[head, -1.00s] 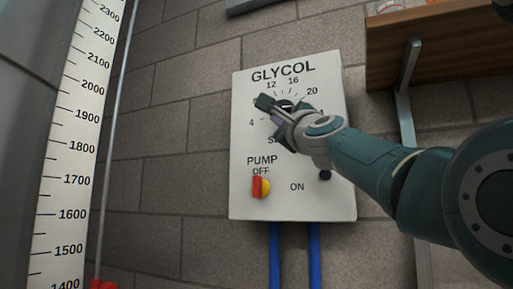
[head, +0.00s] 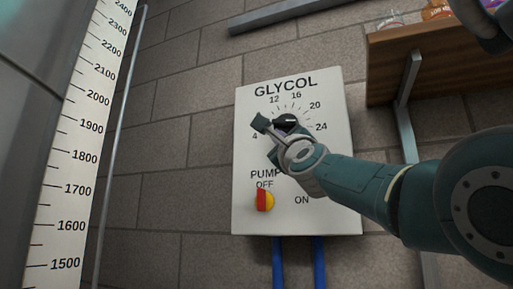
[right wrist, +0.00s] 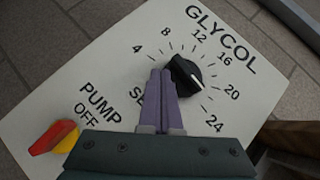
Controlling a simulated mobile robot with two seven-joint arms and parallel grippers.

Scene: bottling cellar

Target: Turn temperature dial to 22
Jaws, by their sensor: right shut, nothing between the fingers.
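The temperature dial (head: 287,120) is a round black knob on the white GLYCOL box (head: 340,190). It also shows in the right wrist view (right wrist: 183,72), where its white pointer mark lies between 20 and 24, about midway. My right gripper (right wrist: 162,74) is shut and empty, its purple fingers together beside the dial's edge, on the side away from 20 and 24. I cannot tell whether the tips touch the dial. In the head view my right gripper (head: 281,130) covers the dial's lower left and part of the scale. My left gripper is not in view.
A red and yellow pump switch (head: 264,200) sits below on the same box, at OFF. Blue pipes (head: 278,262) run down from the box. A wooden shelf (head: 440,55) on a metal bracket is at the upper right. A tall numbered scale (head: 80,155) stands at the left.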

